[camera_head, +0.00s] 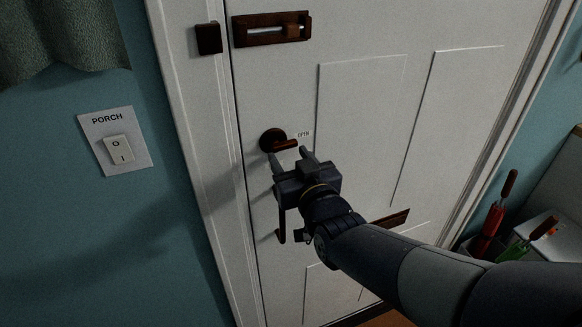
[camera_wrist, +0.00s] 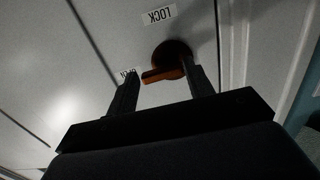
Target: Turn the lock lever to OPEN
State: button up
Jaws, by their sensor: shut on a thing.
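The lock lever (camera_head: 286,144) is a short orange-brown bar on a dark round base on the white door (camera_head: 375,60). It lies nearly level, its free end pointing right toward the OPEN label (camera_head: 304,134). My gripper (camera_head: 287,154) is at the lever, its jaws shut on it with one finger at either side. In the wrist view the lever (camera_wrist: 163,74) lies between the fingertips, its free end by the partly hidden OPEN label (camera_wrist: 127,73). The LOCK label (camera_wrist: 158,15) shows upside down there, apart from the lever.
A sliding bolt (camera_head: 272,29) sits higher on the door, with its dark keeper (camera_head: 208,38) on the frame. A PORCH light switch (camera_head: 117,148) is on the blue wall at left. My arm crosses the lower right.

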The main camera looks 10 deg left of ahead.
jog(key=shift+w+a+r, duration=0.15)
jog(key=shift+r, duration=0.25)
jog(key=shift+w+a+r, duration=0.1)
jog(key=shift+r, duration=0.3)
jog(key=o, duration=1)
jog(key=shift+s+a, duration=0.2)
jog(key=shift+a, duration=0.1)
jog(key=shift+w+d, duration=0.1)
jog(key=shift+d, duration=0.05)
jog(key=shift+s+d+f, duration=0.15)
jog(key=shift+s+f, duration=0.05)
jog(key=shift+s, duration=0.05)
jog(key=shift+s+a+f+p+v, duration=0.1)
jog(key=shift+a+f+p+v, duration=0.05)
jog(key=shift+v, duration=1.8)
jog(key=shift+s+a+f+p+v, duration=0.1)
jog(key=shift+a+f+v, duration=0.05)
jog(key=shift+v, duration=1.75)
jog(key=shift+s+a+f+p+v, duration=0.1)
jog(key=shift+a+f+p+v, duration=0.05)
jog(key=shift+v, duration=1.8)
